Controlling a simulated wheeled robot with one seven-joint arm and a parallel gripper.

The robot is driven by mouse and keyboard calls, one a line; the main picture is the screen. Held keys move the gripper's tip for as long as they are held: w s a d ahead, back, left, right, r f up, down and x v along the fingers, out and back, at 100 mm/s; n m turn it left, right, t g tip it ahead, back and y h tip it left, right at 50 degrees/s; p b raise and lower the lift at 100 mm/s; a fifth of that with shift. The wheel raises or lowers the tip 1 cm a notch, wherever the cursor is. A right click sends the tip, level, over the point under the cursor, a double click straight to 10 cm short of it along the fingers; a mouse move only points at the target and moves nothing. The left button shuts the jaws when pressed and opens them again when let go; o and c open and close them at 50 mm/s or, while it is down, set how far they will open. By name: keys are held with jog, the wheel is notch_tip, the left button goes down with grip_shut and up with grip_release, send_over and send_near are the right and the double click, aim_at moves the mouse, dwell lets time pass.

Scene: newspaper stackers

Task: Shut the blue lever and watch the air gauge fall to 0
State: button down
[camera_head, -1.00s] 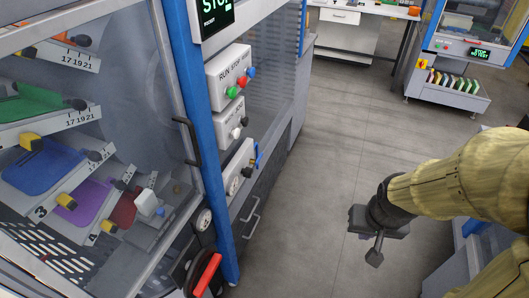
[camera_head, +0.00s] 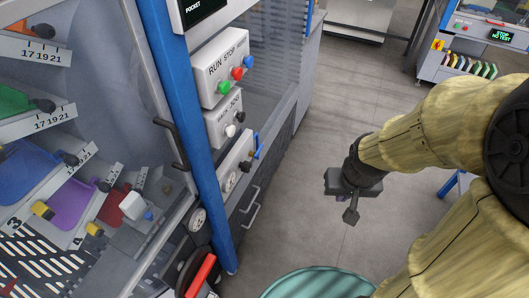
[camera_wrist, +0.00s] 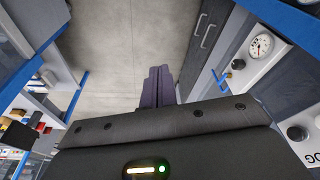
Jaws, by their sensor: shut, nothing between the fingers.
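The blue lever (camera_head: 258,146) sits on the right edge of the lowest white panel, on the blue-framed machine to the left. The round air gauge (camera_head: 230,181) is on the same panel; its needle is too small to read in the head view. In the wrist view the gauge (camera_wrist: 261,46) shows at upper right, its reading not clear. The blue lever (camera_wrist: 221,80) is there too, left of the gauge by a brass fitting. My gripper (camera_head: 350,213) is shut and empty, over the floor right of the panel and clear of the lever. Its fingers (camera_wrist: 160,76) show closed together.
Above the gauge panel are a knob panel (camera_head: 224,120) and a RUN/STOP button panel (camera_head: 224,68). A door handle (camera_head: 171,142) and a red-handled wheel (camera_head: 200,276) stick out at left. A teal round top (camera_head: 318,283) shows at bottom. Grey floor (camera_head: 345,90) is open beyond.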

jog(key=w+a+f+m+g+y+b, duration=0.1)
jog(key=w+a+f+m+y+b, duration=0.3)
jog(key=w+f, duration=0.35)
jog(key=w+a+f+m+y+b, duration=0.1)
jog(key=w+a+f+m+b, duration=0.2)
jog(key=w+f+m+b, duration=0.35)
jog(key=w+a+f+m+g+y+b, duration=0.15)
jog(key=w+a+f+y+b, duration=0.3)
jog(key=f, duration=0.55)
jog(key=w+f+m+t+y+b, duration=0.4)
jog(key=w+m, duration=0.6)
jog(key=w, duration=0.5)
notch_tip(320, 180, down, 2)
jog(key=b, duration=0.3)
jog(key=shift+f+t+b, duration=0.15)
jog(key=shift+t+b, duration=0.2)
jog(key=shift+b, duration=0.05)
jog(key=shift+a, duration=0.1)
jog(key=w+a+b, duration=0.1)
jog(key=w+a, duration=0.2)
jog(key=a, duration=0.6)
jog(key=shift+r, duration=0.35)
